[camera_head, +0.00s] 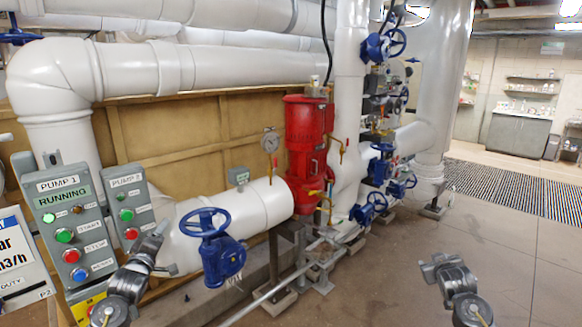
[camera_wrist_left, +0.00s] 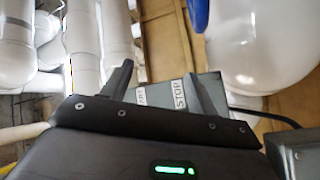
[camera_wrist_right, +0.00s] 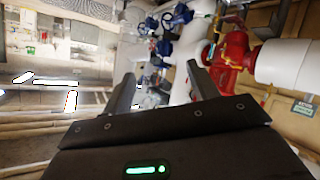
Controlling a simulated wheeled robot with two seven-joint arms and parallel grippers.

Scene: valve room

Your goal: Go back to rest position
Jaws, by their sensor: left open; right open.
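My left gripper (camera_head: 155,238) is at the lower left of the head view, in front of the pump control boxes. Its two fingers (camera_wrist_left: 158,88) stand apart in the left wrist view, with a grey box bearing a STOP label behind them. Nothing shows between the fingers. My right gripper (camera_head: 440,264) is over the open floor right of the pipes. Its fingers (camera_wrist_right: 162,90) are apart and empty in the right wrist view, with pipes and the red pump beyond.
The PUMP 1 box (camera_head: 70,226) and PUMP 2 box (camera_head: 129,206) stand close to my left gripper. A blue handwheel valve (camera_head: 222,255) is just right of it. The red pump (camera_head: 305,150) stands mid-view. Bare floor (camera_head: 400,255) lies around my right gripper.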

